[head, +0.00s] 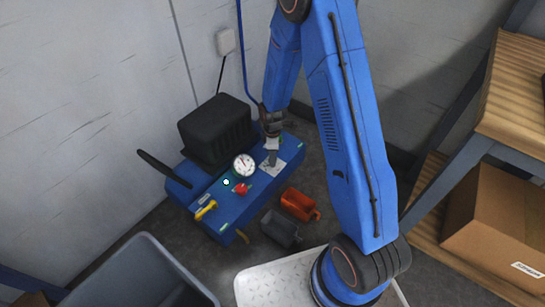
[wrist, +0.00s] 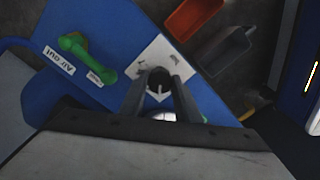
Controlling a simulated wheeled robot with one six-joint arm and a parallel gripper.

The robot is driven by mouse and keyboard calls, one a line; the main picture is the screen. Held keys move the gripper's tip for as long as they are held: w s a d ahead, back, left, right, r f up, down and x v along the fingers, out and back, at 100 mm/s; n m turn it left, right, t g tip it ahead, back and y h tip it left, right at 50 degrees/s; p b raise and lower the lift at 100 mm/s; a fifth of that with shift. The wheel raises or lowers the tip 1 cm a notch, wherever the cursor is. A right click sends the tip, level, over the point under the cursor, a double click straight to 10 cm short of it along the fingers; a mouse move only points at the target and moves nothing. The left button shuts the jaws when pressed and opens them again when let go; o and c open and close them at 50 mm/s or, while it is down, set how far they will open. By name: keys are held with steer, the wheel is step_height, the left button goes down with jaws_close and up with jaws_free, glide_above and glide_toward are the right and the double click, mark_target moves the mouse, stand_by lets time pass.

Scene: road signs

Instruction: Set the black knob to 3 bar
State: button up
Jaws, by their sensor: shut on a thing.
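The black knob (wrist: 158,76) sits on a white plate (wrist: 148,57) on the blue machine. A pale mark shows on it, pointing toward the bottom of the wrist view. My gripper (wrist: 160,84) reaches over the plate, its two fingers on either side of the knob and shut on it. In the head view my gripper (head: 272,157) points down at the white plate (head: 266,173) and hides the knob. The scale numbers are too small to read. A round gauge (head: 244,165) with a white face stands left of the gripper; its reading is not legible.
The machine carries a red knob (head: 242,188), a yellow lever (head: 206,209) and a black block (head: 216,130). A green handle (wrist: 88,57) lies near an "Air out" label (wrist: 59,60). Orange (head: 299,204) and grey (head: 280,229) scoops lie in front. A wooden shelf (head: 512,110) stands right.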

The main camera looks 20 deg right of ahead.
stand_by(0.3)
steer(key=o, duration=1)
steer(key=shift+o, duration=0.2)
steer(key=shift+r, duration=0.1)
step_height(320, 180, up, 17)
steer(key=shift+r, duration=0.15)
